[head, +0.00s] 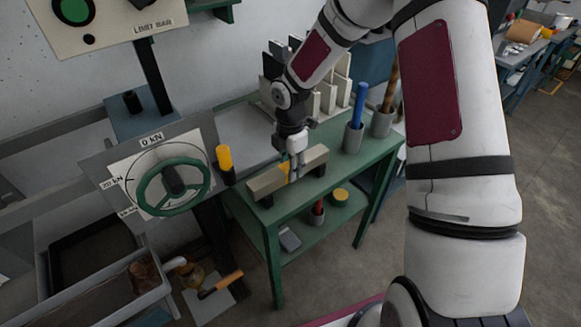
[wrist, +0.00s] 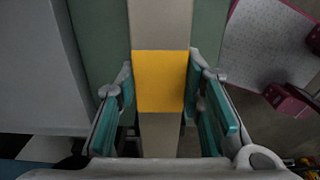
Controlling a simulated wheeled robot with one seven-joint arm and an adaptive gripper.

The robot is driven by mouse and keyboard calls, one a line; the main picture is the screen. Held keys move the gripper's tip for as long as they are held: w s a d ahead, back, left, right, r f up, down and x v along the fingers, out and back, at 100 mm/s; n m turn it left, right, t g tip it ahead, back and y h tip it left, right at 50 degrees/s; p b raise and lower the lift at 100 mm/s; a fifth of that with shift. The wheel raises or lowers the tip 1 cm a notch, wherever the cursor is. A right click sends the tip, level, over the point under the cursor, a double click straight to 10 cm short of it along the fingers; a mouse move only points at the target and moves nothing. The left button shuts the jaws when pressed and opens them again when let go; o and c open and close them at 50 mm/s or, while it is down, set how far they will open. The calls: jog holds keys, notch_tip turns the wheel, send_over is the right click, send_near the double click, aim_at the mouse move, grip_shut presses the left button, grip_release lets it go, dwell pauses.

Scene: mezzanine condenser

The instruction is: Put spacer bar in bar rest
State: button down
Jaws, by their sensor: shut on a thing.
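The spacer bar (head: 265,184) is a long beige-grey bar with a yellow band round its middle. It is level at the front of the green table; I cannot tell whether it touches the top. My gripper (head: 293,168) comes down from above and is shut on the bar near the yellow band. In the wrist view, the yellow band (wrist: 160,82) lies between the teal-padded fingers, and the bar runs up the picture between them. I cannot pick out the bar rest for certain in either view.
The green table (head: 277,214) also bears a rack of pale plates (head: 329,92) and grey cups, one with a blue rod (head: 359,104). A yellow-topped black cylinder (head: 225,163) and a green handwheel (head: 173,186) stand left of the bar. A lower shelf holds small items.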

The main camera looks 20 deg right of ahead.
jog(key=shift+f, duration=0.25)
jog(key=shift+f, duration=0.15)
jog(key=c, duration=1.1)
grip_release()
